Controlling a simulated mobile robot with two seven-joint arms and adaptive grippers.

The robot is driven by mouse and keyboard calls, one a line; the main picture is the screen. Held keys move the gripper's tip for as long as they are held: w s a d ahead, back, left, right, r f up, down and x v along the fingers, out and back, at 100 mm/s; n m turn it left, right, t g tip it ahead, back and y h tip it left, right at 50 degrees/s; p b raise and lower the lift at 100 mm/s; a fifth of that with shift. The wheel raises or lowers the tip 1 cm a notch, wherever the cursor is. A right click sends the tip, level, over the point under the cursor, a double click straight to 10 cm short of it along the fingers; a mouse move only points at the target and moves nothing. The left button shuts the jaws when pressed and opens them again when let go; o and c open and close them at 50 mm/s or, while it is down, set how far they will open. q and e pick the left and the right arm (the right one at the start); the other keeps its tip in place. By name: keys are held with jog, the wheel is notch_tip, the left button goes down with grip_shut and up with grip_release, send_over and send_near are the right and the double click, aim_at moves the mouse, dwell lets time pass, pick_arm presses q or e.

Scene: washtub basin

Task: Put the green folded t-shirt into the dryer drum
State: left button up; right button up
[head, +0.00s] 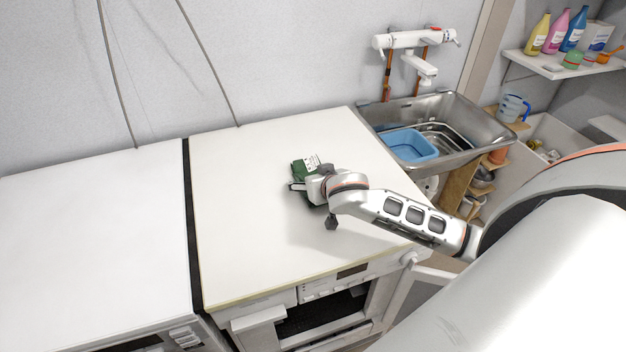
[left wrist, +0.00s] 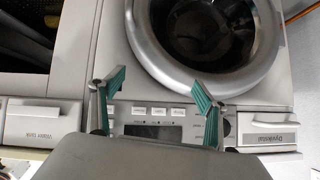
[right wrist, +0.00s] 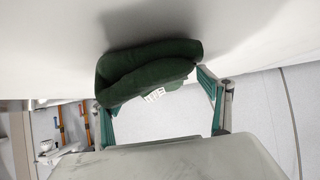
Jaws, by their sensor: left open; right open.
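The green folded t-shirt (head: 304,165) lies on the white machine top, partly hidden behind my right gripper (head: 297,187). In the right wrist view the dark green t-shirt (right wrist: 150,72), with a white print, is at the fingertips of my right gripper (right wrist: 160,92), which is open. Contact cannot be told. My left gripper (left wrist: 155,88) is open and empty in front of a machine front with a control panel. A round dark opening with a grey ring (left wrist: 205,30) shows beyond it; whether this is the dryer drum is unclear. The left gripper is out of the head view.
A second white machine top (head: 95,235) adjoins on the left across a dark gap. A metal sink (head: 465,115) with a blue basin (head: 408,146) stands to the right. Bottles (head: 554,32) stand on a shelf. The machine top around the t-shirt is clear.

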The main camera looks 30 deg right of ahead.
jog(key=c, duration=1.4)
jog(key=shift+r, duration=0.15)
notch_tip(320, 180, up, 20)
jog(key=s+a+r+n+y, duration=0.2)
jog(key=s+a+r, duration=0.2)
jog(key=a+r, duration=0.3)
jog(key=a, duration=0.5)
jog(key=shift+a+r+n+y, duration=0.3)
jog(key=shift+a+r, duration=0.05)
